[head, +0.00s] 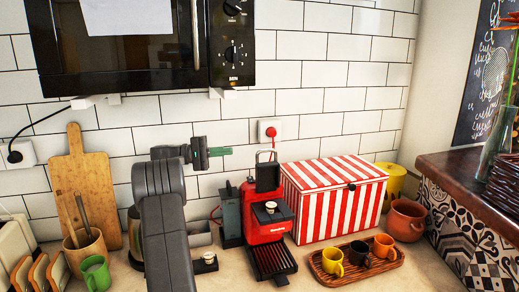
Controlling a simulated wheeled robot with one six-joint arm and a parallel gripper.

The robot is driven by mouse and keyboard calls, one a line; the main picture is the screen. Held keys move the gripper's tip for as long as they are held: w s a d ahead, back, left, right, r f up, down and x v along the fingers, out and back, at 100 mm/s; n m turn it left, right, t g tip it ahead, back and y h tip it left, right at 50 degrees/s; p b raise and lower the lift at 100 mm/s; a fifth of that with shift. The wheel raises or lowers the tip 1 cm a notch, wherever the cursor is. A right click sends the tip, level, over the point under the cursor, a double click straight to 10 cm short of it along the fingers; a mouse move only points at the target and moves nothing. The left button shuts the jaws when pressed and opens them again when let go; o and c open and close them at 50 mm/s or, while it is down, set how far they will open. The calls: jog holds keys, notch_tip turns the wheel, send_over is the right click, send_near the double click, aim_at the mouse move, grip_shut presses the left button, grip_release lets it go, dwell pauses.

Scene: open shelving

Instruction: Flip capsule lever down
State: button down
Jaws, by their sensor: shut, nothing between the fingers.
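The red capsule coffee machine (255,220) stands on the counter, with its black drip grate toward the front. Its lever (266,155), a thin loop at the top, stands raised above the black head. My gripper (226,151) is shut and empty, with greenish fingertips pointing right. In the picture it is left of the lever, at about the same height, with a gap between them. The depth between the two is hard to tell. My arm covers part of the counter to the left of the machine.
A red-striped box (330,210) stands right beside the machine. A wooden tray (335,281) with three cups lies in front of it. A microwave (130,60) hangs above. A cutting board (88,195) leans on the wall at left.

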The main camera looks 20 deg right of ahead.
jog(key=shift+s, duration=0.1)
jog(key=r+p, duration=0.2)
jog(key=p, duration=0.1)
send_over(267, 172)
jog(key=w+a, duration=0.2)
jog(key=w, duration=0.2)
jog(key=shift+s+f, duration=0.25)
jog(key=shift+s+d, duration=0.1)
jog(key=shift+d, duration=0.05)
